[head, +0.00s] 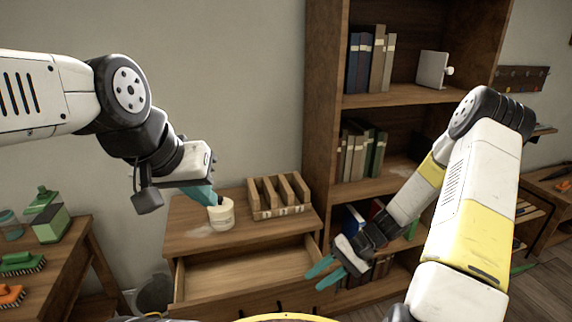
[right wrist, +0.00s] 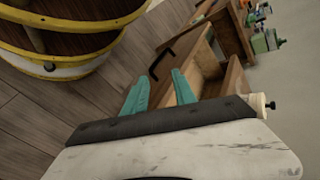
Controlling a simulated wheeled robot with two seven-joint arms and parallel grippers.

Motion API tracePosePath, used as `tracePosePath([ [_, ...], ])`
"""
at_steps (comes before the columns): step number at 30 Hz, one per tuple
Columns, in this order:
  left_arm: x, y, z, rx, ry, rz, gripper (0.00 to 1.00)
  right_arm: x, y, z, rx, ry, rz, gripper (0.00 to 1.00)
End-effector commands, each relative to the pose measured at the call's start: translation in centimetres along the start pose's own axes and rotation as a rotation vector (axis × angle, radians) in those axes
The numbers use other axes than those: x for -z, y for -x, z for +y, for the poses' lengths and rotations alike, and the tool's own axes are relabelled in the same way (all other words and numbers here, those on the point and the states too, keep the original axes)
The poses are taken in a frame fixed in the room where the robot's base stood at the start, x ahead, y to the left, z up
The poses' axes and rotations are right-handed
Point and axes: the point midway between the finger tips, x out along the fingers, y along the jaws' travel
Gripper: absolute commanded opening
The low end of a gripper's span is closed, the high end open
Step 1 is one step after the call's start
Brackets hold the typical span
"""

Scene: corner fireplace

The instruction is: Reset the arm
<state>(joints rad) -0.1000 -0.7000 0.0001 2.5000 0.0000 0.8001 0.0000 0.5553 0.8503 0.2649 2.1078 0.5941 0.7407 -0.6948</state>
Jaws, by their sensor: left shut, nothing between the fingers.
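My left gripper (head: 208,198) has teal fingers and is shut with nothing held. It points down at the top of a cream jar (head: 221,216), overlapping it in the head view; I cannot tell whether they touch. My right gripper (head: 315,280) is open and empty, in front of the right end of the open drawer. Its two teal fingers stand apart in the right wrist view (right wrist: 160,88).
The wooden cabinet (head: 185,215) bears the jar and a slotted wooden rack (head: 278,196). Its open drawer (head: 245,272) looks empty. A tall bookshelf (head: 322,120) stands behind my right arm. A side table at left holds a green bottle (head: 50,222) and brushes (head: 22,263).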

Motion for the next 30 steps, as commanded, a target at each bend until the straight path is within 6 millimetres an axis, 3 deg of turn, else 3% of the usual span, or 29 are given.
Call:
tracePosePath([
  [3, 0.0, 0.0, 0.0, 0.0, 0.0, 0.0, 0.0, -0.9, 3.9, -2.6, -0.128, 0.069, 0.037, 0.32],
  [8, 0.0, 0.0, 0.0, 0.0, 0.0, 0.0, 0.0, -2.7, 8.3, -6.0, -0.275, 0.142, 0.1, 0.32],
  [15, 0.0, 0.0, 0.0, 0.0, 0.0, 0.0, 0.0, -6.8, 14.1, -11.2, -0.455, 0.247, 0.238, 0.32],
  [24, 0.0, 0.0, 0.0, 0.0, 0.0, 0.0, 0.0, -13.6, 19.9, -16.5, -0.592, 0.367, 0.473, 0.32],
  [30, 0.0, 0.0, 0.0, 0.0, 0.0, 0.0, 0.0, -18.1, 22.4, -18.3, -0.618, 0.431, 0.633, 0.32],
])
